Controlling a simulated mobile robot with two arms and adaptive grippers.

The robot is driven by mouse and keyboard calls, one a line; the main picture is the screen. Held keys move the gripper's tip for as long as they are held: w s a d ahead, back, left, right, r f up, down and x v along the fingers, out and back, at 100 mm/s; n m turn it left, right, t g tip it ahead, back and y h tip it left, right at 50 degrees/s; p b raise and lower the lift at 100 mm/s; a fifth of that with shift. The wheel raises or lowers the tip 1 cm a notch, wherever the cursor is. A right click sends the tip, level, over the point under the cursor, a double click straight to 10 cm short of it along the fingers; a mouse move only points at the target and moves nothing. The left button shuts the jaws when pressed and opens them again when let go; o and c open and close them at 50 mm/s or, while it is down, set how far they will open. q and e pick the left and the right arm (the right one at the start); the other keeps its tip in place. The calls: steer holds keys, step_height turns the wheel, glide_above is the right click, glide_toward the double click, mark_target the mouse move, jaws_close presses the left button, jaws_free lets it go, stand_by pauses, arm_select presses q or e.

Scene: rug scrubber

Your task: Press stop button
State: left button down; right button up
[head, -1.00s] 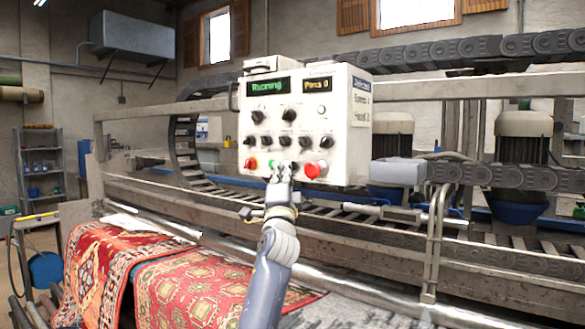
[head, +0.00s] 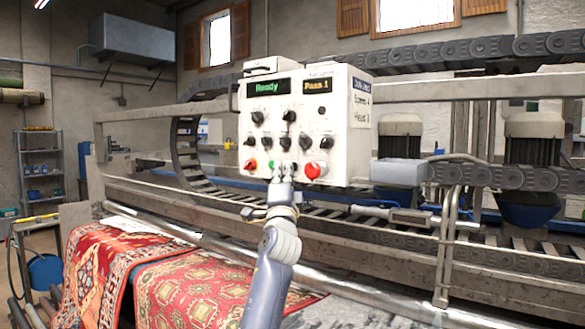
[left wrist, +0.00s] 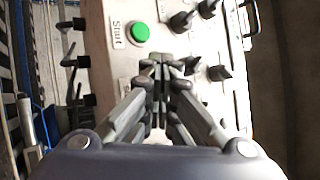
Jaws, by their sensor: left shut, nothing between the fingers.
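The control box (head: 300,125) is pale, with two displays reading "Ready" and "Pass 1". A small red button (head: 252,164) sits at its lower left, beside a green button (head: 271,164). A large red mushroom-shaped button (head: 315,170) sits at the lower right. My left gripper (head: 284,170) is shut and empty at the box's lower edge, between the green and large red buttons. In the left wrist view its fingertips (left wrist: 162,65) are just past the green button (left wrist: 139,33), marked "Start". Whether they touch the panel I cannot tell. No red button shows there.
Black knobs (head: 288,116) cover the panel above the buttons. A grey box (head: 397,172) on the machine frame stands right of the control box. Patterned red rugs (head: 195,285) lie below, near my left arm. A metal roller (head: 345,284) runs behind them.

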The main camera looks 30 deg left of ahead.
arm_select(q)
steer(key=shift+s+p, duration=0.45)
steer(key=shift+s, duration=0.25)
